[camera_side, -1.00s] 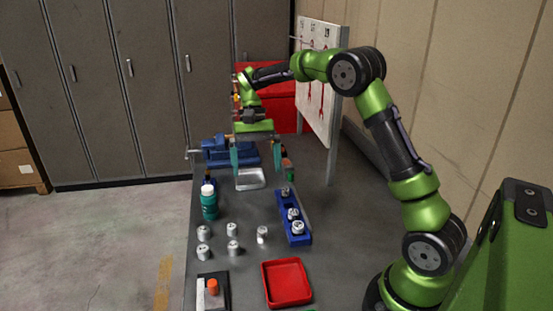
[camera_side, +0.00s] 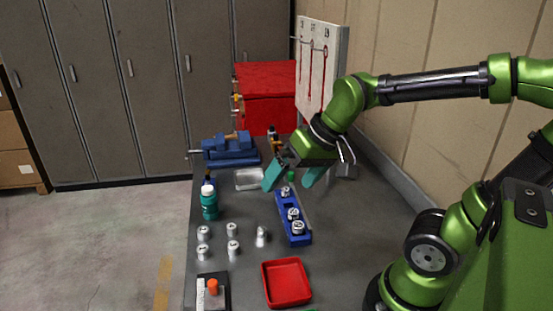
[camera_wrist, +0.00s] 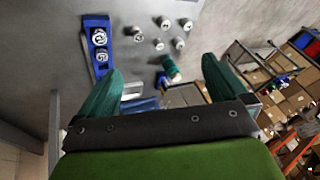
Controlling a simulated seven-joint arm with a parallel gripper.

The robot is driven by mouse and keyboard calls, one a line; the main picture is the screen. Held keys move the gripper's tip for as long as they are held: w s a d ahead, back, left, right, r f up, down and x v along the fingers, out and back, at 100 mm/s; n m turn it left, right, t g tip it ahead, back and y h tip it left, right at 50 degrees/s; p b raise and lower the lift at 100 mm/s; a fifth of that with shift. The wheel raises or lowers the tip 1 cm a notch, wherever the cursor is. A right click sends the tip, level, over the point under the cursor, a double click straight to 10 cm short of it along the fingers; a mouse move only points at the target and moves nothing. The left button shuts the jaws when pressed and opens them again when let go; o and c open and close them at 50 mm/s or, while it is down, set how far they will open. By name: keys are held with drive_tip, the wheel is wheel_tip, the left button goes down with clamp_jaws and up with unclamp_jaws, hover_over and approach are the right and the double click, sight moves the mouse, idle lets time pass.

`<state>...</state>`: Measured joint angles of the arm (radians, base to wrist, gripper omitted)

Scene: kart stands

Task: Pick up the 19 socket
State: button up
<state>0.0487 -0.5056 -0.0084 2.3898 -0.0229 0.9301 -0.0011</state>
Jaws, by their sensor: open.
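Several silver sockets stand loose on the grey table, among them one at the right (camera_side: 261,237), one in the middle (camera_side: 233,248) and one at the left (camera_side: 203,252). More sockets (camera_side: 298,228) sit in a blue rail (camera_side: 306,239). The rail also shows in the wrist view (camera_wrist: 97,22), with numbered socket tops (camera_wrist: 100,38). I cannot make out which socket is the 19. My gripper (camera_side: 288,184) is open and empty, tilted, above the far end of the rail. Its teal fingers are spread apart in the wrist view (camera_wrist: 163,75).
A red tray (camera_side: 308,297) lies in front of the rail. A teal bottle (camera_side: 209,204) stands left of it. A blue vise (camera_side: 230,151), a metal tray (camera_side: 240,186) and a red toolbox (camera_side: 268,105) are at the back. A white tool board (camera_side: 322,60) stands at the back right.

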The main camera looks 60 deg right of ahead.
drive_tip(key=s, duration=0.1)
drive_tip(key=s+a, duration=0.1)
drive_tip(key=s+t, duration=0.1)
drive_tip(key=shift+a+r+n, duration=0.15)
drive_tip(key=shift+r+n, duration=0.15)
drive_tip(key=shift+r, duration=0.1)
drive_tip(key=shift+s+a+r+t, duration=0.1)
drive_tip(key=shift+s+r+t, duration=0.05)
drive_tip(key=shift+r+t, duration=0.15)
drive_tip(key=shift+c, duration=0.8)
drive_tip(key=shift+r, duration=0.2)
drive_tip(key=shift+c, duration=1.1)
drive_tip(key=shift+a, duration=0.1)
drive_tip(key=c, duration=0.4)
